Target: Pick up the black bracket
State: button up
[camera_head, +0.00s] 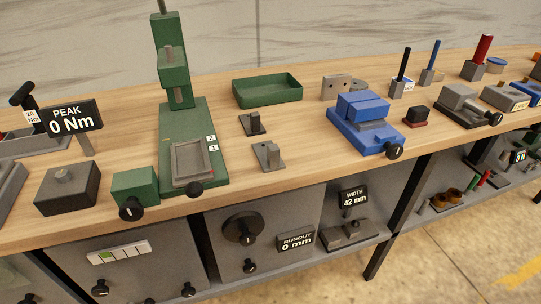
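The black bracket (253,124) is a small dark L-shaped piece with a flat base and an upright part. It sits on the wooden bench top (305,125) in front of the green tray (268,91), apart from it. A similar lighter grey bracket (268,157) sits just in front of it and slightly right. My gripper is not in the head view.
A green press (186,140) stands left of the brackets. A blue vise (365,125) with a black knob is to the right, with a grey holed block (343,88) behind it. Bare wood surrounds the brackets. A lower shelf holds gauges and knobs.

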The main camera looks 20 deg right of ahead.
aim_at(252, 126)
jog(key=j+z, duration=0.3)
jog(key=j, duration=0.15)
jog(key=j+z, duration=0.25)
jog(key=j, duration=0.15)
jog(key=k+j+z, duration=0.15)
jog(key=j+z, duration=0.15)
jog(key=k+j+z, duration=0.15)
jog(key=j+z, duration=0.15)
jog(key=j, duration=0.2)
jog(key=i, duration=1)
